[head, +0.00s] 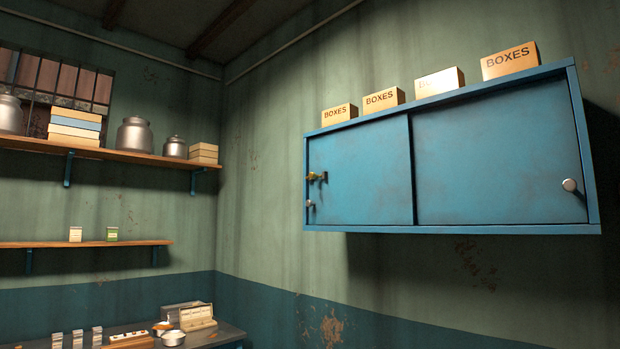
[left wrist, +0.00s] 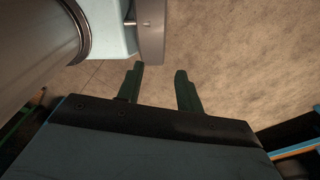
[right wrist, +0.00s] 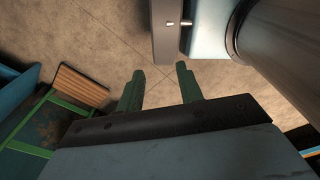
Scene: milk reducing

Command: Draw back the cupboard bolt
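A blue wall cupboard (head: 362,215) with two sliding doors hangs high on the right-hand wall in the head view. Whether the bolt is engaged is too small to tell. My left gripper (left wrist: 158,72) is open and empty, with bare floor beyond its fingers. My right gripper (right wrist: 160,70) is also open and empty above the floor. Neither gripper shows in the head view.
Several cardboard boxes (head: 510,61) marked BOXES stand on top of the cupboard. Wooden shelves (head: 110,152) with metal cans and stacked boxes line the left wall. A bench with small items (head: 172,338) is at the lower left. The air before the cupboard is clear.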

